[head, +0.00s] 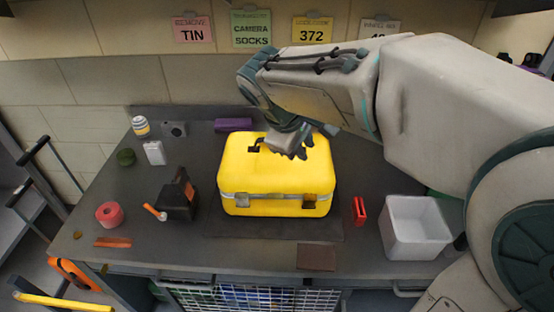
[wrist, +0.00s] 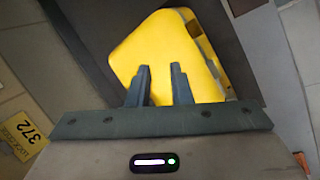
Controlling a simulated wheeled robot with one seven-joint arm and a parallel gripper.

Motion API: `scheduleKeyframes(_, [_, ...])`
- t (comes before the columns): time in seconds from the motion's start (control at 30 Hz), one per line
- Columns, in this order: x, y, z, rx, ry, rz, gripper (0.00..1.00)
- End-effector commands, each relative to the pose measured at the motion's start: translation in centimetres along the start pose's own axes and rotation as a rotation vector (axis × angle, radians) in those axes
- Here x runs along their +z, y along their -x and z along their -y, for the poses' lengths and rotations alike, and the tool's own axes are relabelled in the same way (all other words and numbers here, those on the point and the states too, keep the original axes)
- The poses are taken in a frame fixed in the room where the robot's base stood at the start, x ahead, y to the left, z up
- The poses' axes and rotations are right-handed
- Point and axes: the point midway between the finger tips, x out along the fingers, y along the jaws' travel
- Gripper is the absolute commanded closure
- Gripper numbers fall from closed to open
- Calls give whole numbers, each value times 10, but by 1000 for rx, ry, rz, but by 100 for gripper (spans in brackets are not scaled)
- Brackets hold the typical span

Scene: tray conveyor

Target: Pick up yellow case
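The yellow case (head: 275,175) is shut and stands on a dark mat on the table, with two latches on its front. My gripper (head: 293,152) is at the top of the case, near its handle, and covers part of it. In the wrist view the case (wrist: 165,50) lies beyond the fingers. The two dark fingers of my gripper (wrist: 161,85) stand apart with a narrow gap, and yellow shows between them. I see no handle clearly held between them. The case rests on the table.
A white bin (head: 415,228) and a red item (head: 359,211) stand right of the case. A black device (head: 178,197), red tape roll (head: 109,214) and white box (head: 154,153) are at left. A purple item (head: 233,125) lies behind. The wall has signs.

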Motion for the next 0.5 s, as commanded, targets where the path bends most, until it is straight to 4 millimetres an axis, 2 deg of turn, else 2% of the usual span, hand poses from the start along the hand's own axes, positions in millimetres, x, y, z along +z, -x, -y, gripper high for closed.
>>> scheduleKeyframes(0.03, [-28, 8, 0, 45, 109, 0, 81])
scheduleKeyframes(0.1, [-57, 18, -2, 104, 225, 5, 81])
scheduleKeyframes(0.2, [-87, 30, -1, 170, 344, 11, 81])
scheduleKeyframes(0.37, [-108, 36, -1, 220, 425, 17, 81])
scheduleKeyframes(0.5, [-110, 16, -5, 223, 432, 21, 81])
